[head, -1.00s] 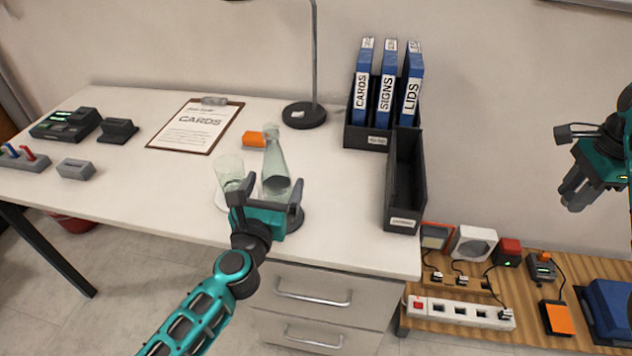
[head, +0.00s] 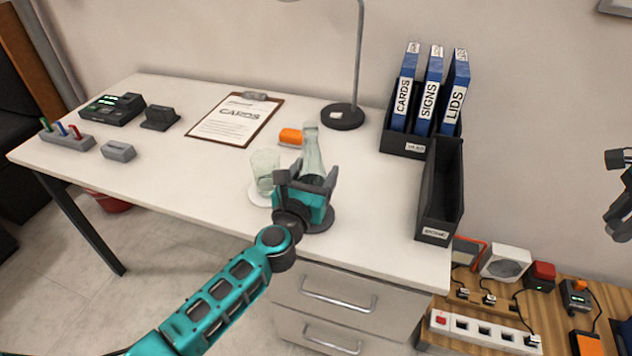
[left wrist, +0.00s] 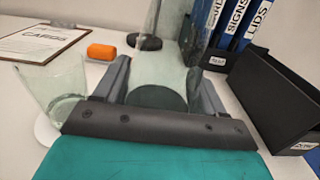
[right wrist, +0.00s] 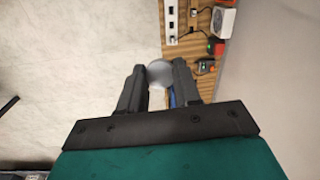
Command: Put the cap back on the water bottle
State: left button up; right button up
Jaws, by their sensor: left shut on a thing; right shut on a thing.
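My left gripper (head: 306,183) is shut around the lower part of the bottle. The left wrist view shows the bottle (left wrist: 165,60) between its fingers, its top cut off. In the head view this gripper is partly cut off at the right edge, away from the bottle.
A drinking glass (head: 265,172) stands close left of the bottle on a white coaster (head: 259,195). An orange block (head: 290,136), a lamp base (head: 343,117) and a dark open bin (head: 441,195) are nearby. A power strip (head: 485,331) lies on a lower wooden surface.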

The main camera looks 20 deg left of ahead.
aim_at(308, 135)
pick_arm(q)
jog(key=c, duration=0.9)
jog(key=shift+r, duration=0.1)
jog(key=shift+r, duration=0.15)
pick_arm(e)
jog(key=shift+r, duration=0.1)
